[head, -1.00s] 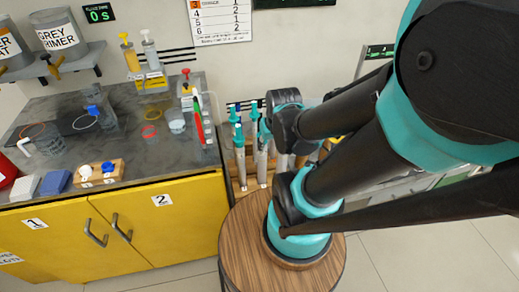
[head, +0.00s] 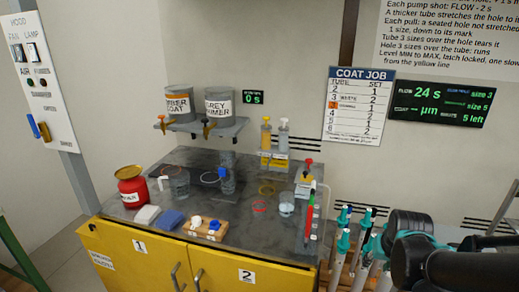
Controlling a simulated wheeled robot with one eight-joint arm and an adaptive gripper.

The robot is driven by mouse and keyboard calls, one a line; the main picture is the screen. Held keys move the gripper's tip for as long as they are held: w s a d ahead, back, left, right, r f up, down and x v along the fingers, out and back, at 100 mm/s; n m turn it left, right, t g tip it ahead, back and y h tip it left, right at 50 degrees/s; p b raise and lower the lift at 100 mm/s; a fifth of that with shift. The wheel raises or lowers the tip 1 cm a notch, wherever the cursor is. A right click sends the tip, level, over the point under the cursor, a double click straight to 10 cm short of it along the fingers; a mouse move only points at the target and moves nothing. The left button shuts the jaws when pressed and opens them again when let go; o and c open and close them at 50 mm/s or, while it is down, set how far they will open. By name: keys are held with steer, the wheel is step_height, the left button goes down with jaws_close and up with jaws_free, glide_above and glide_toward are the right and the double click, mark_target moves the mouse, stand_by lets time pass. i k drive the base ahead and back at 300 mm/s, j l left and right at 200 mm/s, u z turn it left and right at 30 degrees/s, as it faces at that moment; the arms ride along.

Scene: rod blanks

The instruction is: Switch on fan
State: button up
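The white hood panel (head: 40,85) is on the wall at the far left of the head view. It carries the words FAN and LAMP near its top. The fan switch (head: 17,56) is a small light shape under the word FAN; its position is too small to tell. The lamp switch (head: 37,53) is beside it. Lower on the panel are an AIR label, a small dark knob and blue and yellow handles (head: 40,130). Only black and teal links of my arm show at the lower right, far from the panel. My gripper cannot be made out.
A grey-topped yellow cabinet (head: 130,262) stands between the panel and my arm, bearing a red pot (head: 131,190), glasses and pumps. Teal-topped tools (head: 344,240) stand at right. Open floor lies at lower left.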

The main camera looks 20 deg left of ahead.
mark_target(21, 58)
steer(key=k+u, duration=0.15)
steer(key=u, duration=0.8)
steer(key=i+l+u, duration=0.1)
steer(key=u, duration=1.15)
